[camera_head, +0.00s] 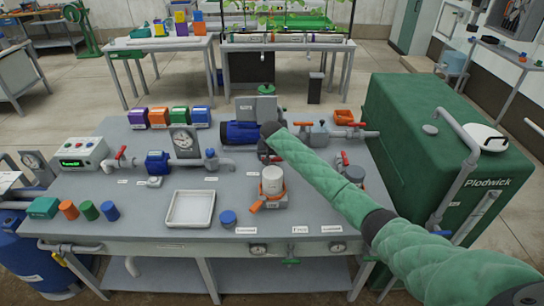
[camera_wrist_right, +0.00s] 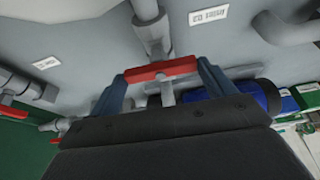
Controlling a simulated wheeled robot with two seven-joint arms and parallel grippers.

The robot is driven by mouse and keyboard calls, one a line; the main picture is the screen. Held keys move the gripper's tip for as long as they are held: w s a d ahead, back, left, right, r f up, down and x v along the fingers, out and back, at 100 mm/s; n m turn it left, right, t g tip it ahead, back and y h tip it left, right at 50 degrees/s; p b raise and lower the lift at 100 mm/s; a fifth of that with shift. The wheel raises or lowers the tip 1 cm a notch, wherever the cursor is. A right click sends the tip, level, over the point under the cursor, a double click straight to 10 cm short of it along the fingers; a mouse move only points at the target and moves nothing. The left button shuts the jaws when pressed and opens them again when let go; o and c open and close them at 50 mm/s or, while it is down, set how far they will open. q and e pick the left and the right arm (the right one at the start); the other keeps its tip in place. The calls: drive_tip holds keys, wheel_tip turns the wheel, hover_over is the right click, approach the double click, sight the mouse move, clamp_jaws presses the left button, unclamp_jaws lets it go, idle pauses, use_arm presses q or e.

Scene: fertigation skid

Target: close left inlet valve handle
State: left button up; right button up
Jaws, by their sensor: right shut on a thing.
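My right gripper (camera_head: 266,150) is at the far end of my green-sleeved right arm, beside the blue pump in the head view. In the right wrist view its two blue-grey fingers (camera_wrist_right: 165,82) are on either side of a red valve handle (camera_wrist_right: 161,70). The gripper is shut on this handle, which lies across a grey pipe fitting (camera_wrist_right: 153,35). In the head view my wrist and gripper hide most of that spot. Other red handles show at the left pipe (camera_head: 121,153) and at the back right pipe (camera_head: 302,124). My left gripper is not in view.
The blue pump (camera_head: 240,132) stands left of my gripper, and a white-topped filter (camera_head: 272,180) in front of it. A large green tank (camera_head: 425,125) stands right of the bench. A white tray (camera_head: 190,223) lies near the front. Pipes crowd the area around the gripper.

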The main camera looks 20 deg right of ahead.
drive_tip(key=shift+w+r, duration=0.1)
drive_tip(key=shift+r, duration=0.05)
drive_tip(key=o, duration=0.9)
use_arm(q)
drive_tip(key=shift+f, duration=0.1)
use_arm(e)
drive_tip(key=shift+s+r, duration=0.2)
use_arm(q)
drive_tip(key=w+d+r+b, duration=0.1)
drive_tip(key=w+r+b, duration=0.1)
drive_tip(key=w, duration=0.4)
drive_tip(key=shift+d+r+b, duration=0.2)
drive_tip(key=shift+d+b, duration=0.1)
drive_tip(key=shift+b, duration=0.2)
use_arm(e)
drive_tip(key=d+v, duration=0.1)
drive_tip(key=v, duration=0.6)
drive_tip(key=shift+a, duration=0.5)
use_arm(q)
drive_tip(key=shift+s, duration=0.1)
use_arm(e)
drive_tip(key=shift+s, duration=0.1)
